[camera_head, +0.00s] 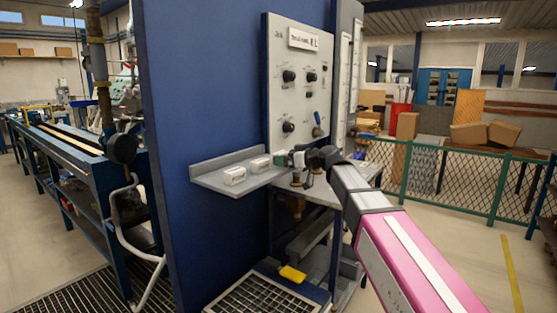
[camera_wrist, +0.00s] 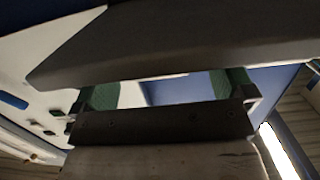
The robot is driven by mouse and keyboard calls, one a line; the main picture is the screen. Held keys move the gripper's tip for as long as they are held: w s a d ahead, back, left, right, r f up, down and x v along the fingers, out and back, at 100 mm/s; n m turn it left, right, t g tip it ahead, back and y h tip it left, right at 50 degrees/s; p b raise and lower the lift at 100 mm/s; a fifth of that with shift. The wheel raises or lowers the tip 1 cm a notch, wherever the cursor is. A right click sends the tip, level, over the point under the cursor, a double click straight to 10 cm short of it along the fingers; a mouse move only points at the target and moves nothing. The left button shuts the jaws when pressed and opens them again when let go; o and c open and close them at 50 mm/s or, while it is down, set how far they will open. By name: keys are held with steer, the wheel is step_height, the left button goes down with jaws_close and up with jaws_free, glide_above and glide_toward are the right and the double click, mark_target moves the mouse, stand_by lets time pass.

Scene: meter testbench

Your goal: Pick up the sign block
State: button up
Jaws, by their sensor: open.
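Two small white blocks with dark markings lie on a grey wall shelf (camera_head: 215,183): a nearer left block (camera_head: 234,176) and a farther right block (camera_head: 260,163). I cannot tell which is the sign block. My gripper (camera_head: 283,160) is at the right end of the shelf, just right of the farther block; contact cannot be told. In the wrist view, the green fingertips of my gripper (camera_wrist: 165,90) stand apart. A large dark slab (camera_wrist: 170,40) covers part of them. A pale patch shows between them, but I cannot tell what it is.
A blue wall (camera_head: 215,90) rises behind the shelf. A grey panel with knobs (camera_head: 300,85) stands above my gripper. A side table with brass fittings is below right. A floor grate (camera_head: 265,298) and a yellow object (camera_head: 292,273) lie lower down. A green fence (camera_head: 460,185) stands right.

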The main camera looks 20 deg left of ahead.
steer(key=x, duration=0.2)
steer(key=r+x, duration=0.1)
steer(key=x, duration=0.1)
steer(key=shift+w+a+f, duration=0.1)
steer(key=shift+w, duration=0.15)
steer(key=shift+w+a+f, duration=0.1)
steer(key=shift+a+f, duration=0.05)
steer(key=shift+a, duration=0.3)
steer(key=shift+d, duration=0.1)
steer(key=c, duration=1)
